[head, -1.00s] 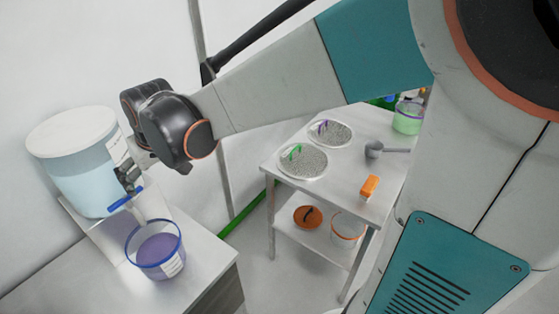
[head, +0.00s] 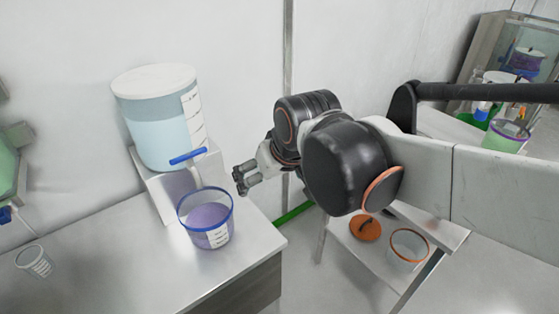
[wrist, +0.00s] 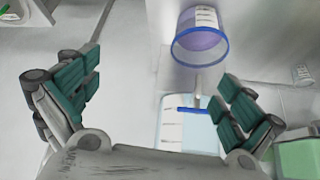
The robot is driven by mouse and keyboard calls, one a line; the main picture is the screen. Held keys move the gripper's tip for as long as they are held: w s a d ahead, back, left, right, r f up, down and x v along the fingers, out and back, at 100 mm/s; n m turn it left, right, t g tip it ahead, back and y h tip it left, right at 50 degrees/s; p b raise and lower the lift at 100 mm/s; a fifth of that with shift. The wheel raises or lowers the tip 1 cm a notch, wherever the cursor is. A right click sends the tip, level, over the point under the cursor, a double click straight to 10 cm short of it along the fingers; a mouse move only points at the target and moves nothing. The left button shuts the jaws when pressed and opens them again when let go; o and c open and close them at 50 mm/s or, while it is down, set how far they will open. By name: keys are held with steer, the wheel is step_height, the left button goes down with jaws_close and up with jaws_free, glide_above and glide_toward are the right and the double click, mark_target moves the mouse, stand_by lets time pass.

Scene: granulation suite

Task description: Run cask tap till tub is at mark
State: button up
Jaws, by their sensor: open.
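The cask (head: 160,125) is a clear white-lidded drum of pale blue liquid on a raised stand. Its tap has a blue bar handle (head: 188,156), crosswise to the pale spout. Below it stands the blue-rimmed tub (head: 207,220), holding purple contents below the rim, with a marked white label; I cannot tell exactly how the level meets a mark. No stream is discernible. My gripper (head: 241,180) is open and empty, right of the tap and apart from it. In the wrist view, the tub (wrist: 200,45) and handle (wrist: 195,110) show beyond the spread fingers (wrist: 157,80).
The steel bench (head: 130,260) has a small clear cup (head: 34,262) at the left. A green container (head: 8,165) is at the left edge. A trolley at right has an orange lid (head: 365,228) and an orange-rimmed tub (head: 409,245) on its lower shelf. The bench front is clear.

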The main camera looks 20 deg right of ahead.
steer(key=shift+s+d+f+b, duration=0.3)
steer(key=shift+s+f, duration=0.15)
steer(key=shift+s, duration=0.1)
steer(key=shift+s+d+f+b, duration=0.15)
steer(key=shift+s+f+b, duration=0.15)
steer(key=shift+s+f, duration=0.2)
steer(key=s+d+f+t, duration=0.1)
steer(key=s+d, duration=0.1)
steer(key=s, duration=0.4)
steer(key=shift+s+d+f+m+h, duration=0.25)
steer(key=shift+s+d+m+h, duration=0.05)
steer(key=shift+s+d+m, duration=0.1)
